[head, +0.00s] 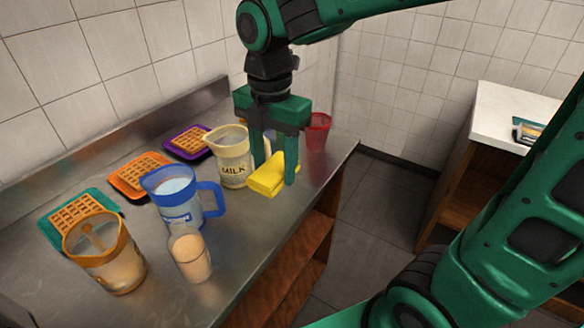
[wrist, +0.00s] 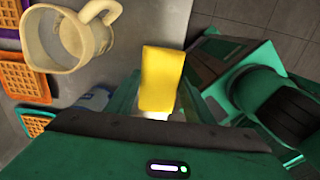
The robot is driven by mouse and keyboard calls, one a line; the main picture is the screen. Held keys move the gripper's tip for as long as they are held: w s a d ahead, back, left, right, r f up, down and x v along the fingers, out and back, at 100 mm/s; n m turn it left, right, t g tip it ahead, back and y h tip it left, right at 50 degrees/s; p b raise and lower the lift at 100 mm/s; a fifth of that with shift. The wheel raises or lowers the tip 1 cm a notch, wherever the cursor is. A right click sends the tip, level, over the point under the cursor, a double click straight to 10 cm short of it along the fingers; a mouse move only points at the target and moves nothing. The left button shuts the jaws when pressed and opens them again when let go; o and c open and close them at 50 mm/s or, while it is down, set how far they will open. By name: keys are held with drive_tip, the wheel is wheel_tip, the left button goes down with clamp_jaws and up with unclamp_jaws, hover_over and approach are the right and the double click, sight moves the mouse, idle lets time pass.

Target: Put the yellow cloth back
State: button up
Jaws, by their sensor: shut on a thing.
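The yellow cloth (head: 266,180) is folded into a small flat block. My gripper (head: 274,172) is shut on it, with one finger on each side, near the right end of the steel counter. I cannot tell whether the cloth touches the counter or is just above it. In the wrist view the yellow cloth (wrist: 162,78) sticks out from between the fingers, close to the counter's edge. The cream milk jug (head: 232,160) stands just left of the cloth.
A red cup (head: 317,131) stands behind the gripper. A blue pitcher (head: 178,194), an amber pitcher (head: 106,256) and a glass (head: 190,254) stand nearer. Waffles on teal, orange and purple mats line the back. A separate white-topped table (head: 505,115) is at right.

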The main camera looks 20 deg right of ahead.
hover_over(298, 181)
wheel_tip(298, 181, down, 7)
drive_tip(key=shift+r, duration=0.1)
drive_tip(key=shift+f, duration=2.1)
drive_tip(key=shift+f, duration=0.1)
drive_tip(key=o, duration=1.1)
